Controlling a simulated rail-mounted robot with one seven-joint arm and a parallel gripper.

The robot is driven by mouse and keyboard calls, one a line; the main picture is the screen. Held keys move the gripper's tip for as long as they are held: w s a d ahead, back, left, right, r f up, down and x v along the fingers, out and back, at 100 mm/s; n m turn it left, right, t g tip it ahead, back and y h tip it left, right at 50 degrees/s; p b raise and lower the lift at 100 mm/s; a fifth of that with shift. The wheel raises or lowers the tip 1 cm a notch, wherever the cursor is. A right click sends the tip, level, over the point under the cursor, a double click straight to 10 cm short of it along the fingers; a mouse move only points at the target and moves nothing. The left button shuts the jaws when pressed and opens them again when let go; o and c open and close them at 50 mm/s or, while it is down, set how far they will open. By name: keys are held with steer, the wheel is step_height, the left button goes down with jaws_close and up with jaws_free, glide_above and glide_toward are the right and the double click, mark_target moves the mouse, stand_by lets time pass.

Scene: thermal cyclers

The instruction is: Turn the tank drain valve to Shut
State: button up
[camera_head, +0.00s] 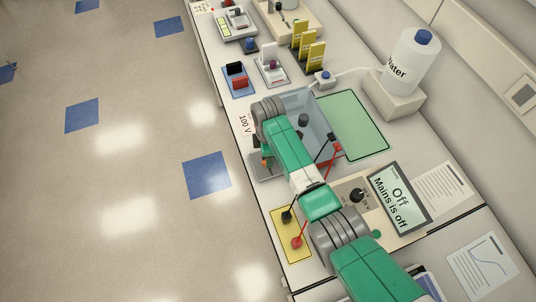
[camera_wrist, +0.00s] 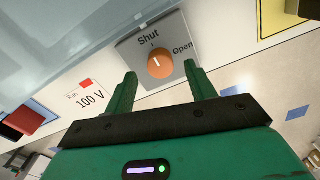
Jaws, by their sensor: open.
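The drain valve is an orange round knob (camera_wrist: 160,64) on a grey plate (camera_wrist: 135,55) marked Shut and Open. Its white line points up the picture, toward the small mark under Shut and away from Open. My gripper (camera_wrist: 160,75) is open, its green fingers on the left and right of the knob with visible gaps; I cannot tell how deep they reach. The clear tank (camera_wrist: 60,35) rises above the plate.
A 100 V card (camera_head: 245,124) lies beside the tank. A yellow plate (camera_head: 291,236) with black and red leads lies in front.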

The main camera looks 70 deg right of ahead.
step_height(320, 180, up, 5)
steer(key=shift+f, duration=0.1)
stand_by(0.6)
